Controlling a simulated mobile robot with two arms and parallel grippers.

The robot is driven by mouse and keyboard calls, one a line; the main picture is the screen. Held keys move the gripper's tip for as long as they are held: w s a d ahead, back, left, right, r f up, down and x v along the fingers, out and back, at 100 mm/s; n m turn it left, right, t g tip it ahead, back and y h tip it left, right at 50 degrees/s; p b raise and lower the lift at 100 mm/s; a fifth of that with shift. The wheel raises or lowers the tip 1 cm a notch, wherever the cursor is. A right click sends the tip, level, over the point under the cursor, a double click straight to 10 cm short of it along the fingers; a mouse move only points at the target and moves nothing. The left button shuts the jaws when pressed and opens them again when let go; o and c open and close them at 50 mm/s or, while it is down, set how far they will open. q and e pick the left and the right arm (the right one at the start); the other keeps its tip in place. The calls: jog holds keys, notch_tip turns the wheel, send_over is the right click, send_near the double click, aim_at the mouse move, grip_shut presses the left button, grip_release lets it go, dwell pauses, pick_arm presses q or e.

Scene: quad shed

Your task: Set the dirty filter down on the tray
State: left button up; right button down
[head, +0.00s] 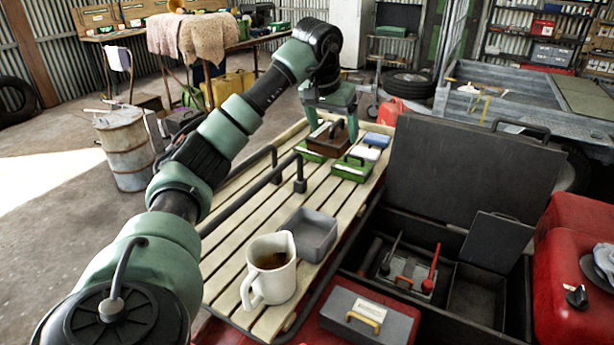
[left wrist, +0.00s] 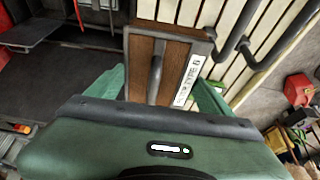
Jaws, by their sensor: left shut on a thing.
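The dirty filter (head: 327,141) is a brown block with a dark handle and a pale label. It shows in the left wrist view (left wrist: 143,62) with its grey frame edge. My left gripper (head: 336,127) is shut on it at the far end of the slatted rack; its fingers lie on either side in the left wrist view (left wrist: 160,92). I cannot tell whether the filter touches what is under it. A grey open tray (head: 318,243) sits empty on the near part of the rack. My right gripper is out of view.
A white jug (head: 272,279) of dark liquid stands beside the tray. A black rail (head: 252,202) runs along the rack (head: 222,268). An open dark case (head: 470,290) is to the right.

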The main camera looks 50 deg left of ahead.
pick_arm(q)
notch_tip(320, 180, down, 16)
jog(key=shift+w+a+f+p, duration=0.1)
jog(key=shift+p, duration=0.35)
jog(key=shift+f+p, duration=0.35)
jog(key=shift+f, duration=1.65)
jog(key=shift+f, duration=0.2)
jog(key=o, duration=1.3)
jog(key=shift+o, duration=0.2)
jog(key=shift+r, duration=0.3)
jog(key=b+v, duration=0.1)
jog(key=v, duration=1.1)
jog(key=shift+b, duration=0.35)
